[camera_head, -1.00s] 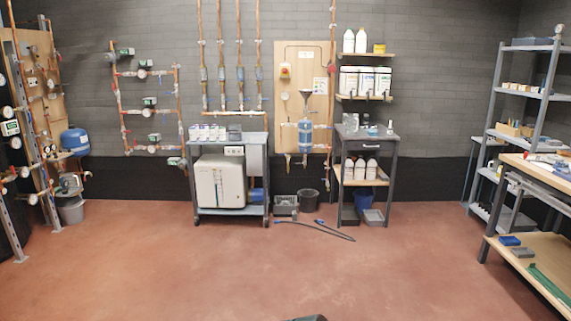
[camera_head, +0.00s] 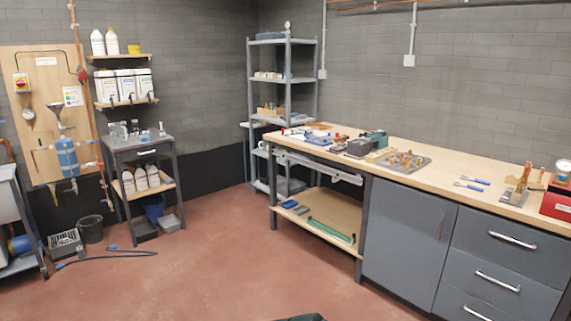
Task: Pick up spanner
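I cannot make out a spanner for certain. Two small tools with blue parts lie side by side on the right half of the wooden workbench (camera_head: 440,172): one is the farther blue tool (camera_head: 476,180), the other the nearer blue tool (camera_head: 468,187). They are too small to tell what they are. Neither of my grippers shows in the head view.
The workbench runs along the right wall above grey drawers (camera_head: 495,262). A metal tray with brass fittings (camera_head: 405,160), a green-and-black tool (camera_head: 374,140) and a red box (camera_head: 557,203) stand on it. Grey shelves (camera_head: 284,80) stand behind.

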